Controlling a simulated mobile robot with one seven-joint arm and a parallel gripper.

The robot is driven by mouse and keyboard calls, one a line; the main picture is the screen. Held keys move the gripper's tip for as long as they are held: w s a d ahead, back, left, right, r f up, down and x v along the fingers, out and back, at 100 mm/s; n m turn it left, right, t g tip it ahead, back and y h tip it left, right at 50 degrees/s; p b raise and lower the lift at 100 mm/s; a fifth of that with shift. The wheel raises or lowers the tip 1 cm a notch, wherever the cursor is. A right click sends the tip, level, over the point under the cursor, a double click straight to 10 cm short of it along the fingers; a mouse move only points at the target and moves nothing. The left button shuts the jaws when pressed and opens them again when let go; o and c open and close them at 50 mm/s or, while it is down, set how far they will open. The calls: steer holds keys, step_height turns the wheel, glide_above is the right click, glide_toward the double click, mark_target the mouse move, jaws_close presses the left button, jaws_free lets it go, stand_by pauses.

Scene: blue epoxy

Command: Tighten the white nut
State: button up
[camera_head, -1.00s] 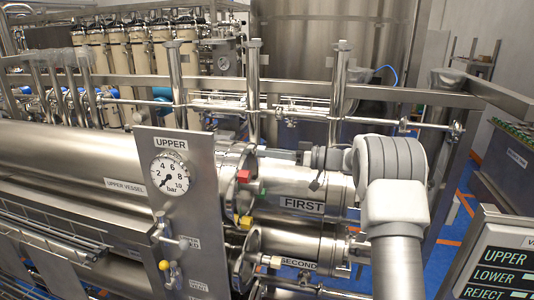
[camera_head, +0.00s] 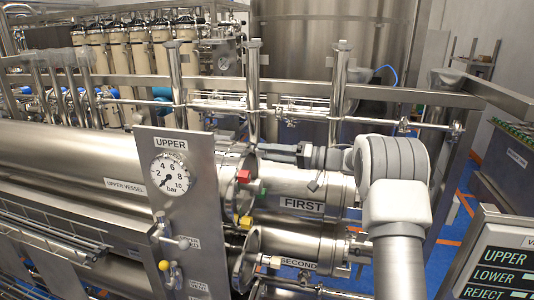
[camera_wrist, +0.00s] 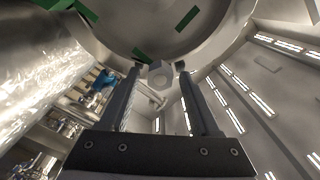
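The white nut (camera_wrist: 161,74) shows in the wrist view as a pale hexagonal head at the edge of a round steel flange (camera_wrist: 200,45). My gripper (camera_wrist: 159,68) is open around it, one dark fingertip on each side, with visible gaps between fingers and nut. In the head view my gripper (camera_head: 262,149) reaches left along the top of the vessel end marked FIRST (camera_head: 303,188). I cannot make out the white nut there.
The same end carries a red block (camera_head: 243,176), a green block (camera_head: 263,188) and a yellow block (camera_head: 245,222). A gauge panel (camera_head: 180,225) stands to the left. A horizontal steel pipe (camera_head: 300,117) runs behind my arm. The vessel marked SECOND (camera_head: 298,263) lies below.

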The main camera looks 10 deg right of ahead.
steer(key=v, duration=0.6)
stand_by(0.3)
